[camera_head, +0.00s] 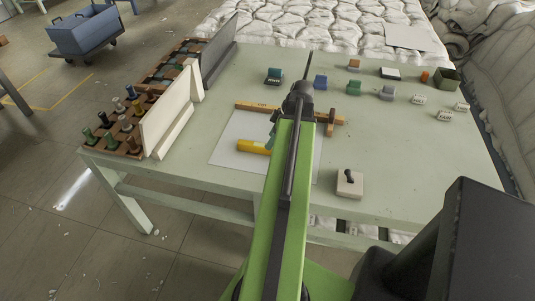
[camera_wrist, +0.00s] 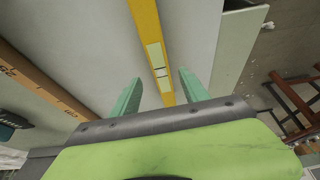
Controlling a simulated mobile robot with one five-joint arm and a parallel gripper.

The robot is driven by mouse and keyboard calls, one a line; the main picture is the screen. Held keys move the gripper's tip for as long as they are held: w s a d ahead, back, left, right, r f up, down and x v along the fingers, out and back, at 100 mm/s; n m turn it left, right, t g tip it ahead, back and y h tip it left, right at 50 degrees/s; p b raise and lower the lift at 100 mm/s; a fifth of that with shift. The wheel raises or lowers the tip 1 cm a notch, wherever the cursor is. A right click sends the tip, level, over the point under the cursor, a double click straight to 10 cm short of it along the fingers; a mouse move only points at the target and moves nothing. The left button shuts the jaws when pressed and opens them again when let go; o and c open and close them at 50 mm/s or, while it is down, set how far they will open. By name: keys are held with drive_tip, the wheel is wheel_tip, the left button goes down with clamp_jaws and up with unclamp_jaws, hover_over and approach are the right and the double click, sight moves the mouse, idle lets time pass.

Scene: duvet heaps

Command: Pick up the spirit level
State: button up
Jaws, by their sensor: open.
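The spirit level is a yellow bar with a pale, dark-marked window. In the head view its left part (camera_head: 254,147) lies on a white sheet (camera_head: 226,157) on the table, and my arm hides the rest. In the wrist view the spirit level (camera_wrist: 147,30) runs from the top edge down between my two teal fingers. My gripper (camera_wrist: 160,77) is open and empty, with one finger on each side of the bar and grey gaps between. How high the fingertips are above it is unclear. In the head view my arm mostly hides my gripper.
A wooden ruler-like bar (camera_head: 255,106) lies just behind the level and also shows in the wrist view (camera_wrist: 40,84). Several small blocks and cards stand at the back right. A pale block with a black knob (camera_head: 350,184) is at the front right. Racks and upright panels line the left edge.

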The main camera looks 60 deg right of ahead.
drive_tip(key=b+x, duration=0.4)
drive_tip(key=x, duration=0.1)
drive_tip(key=shift+s+a+f+b, duration=0.1)
drive_tip(key=shift+a+f+b, duration=0.1)
drive_tip(key=shift+b, duration=0.15)
drive_tip(key=shift+r, duration=0.15)
drive_tip(key=shift+c, duration=0.2)
drive_tip(key=shift+d, duration=0.1)
clamp_jaws()
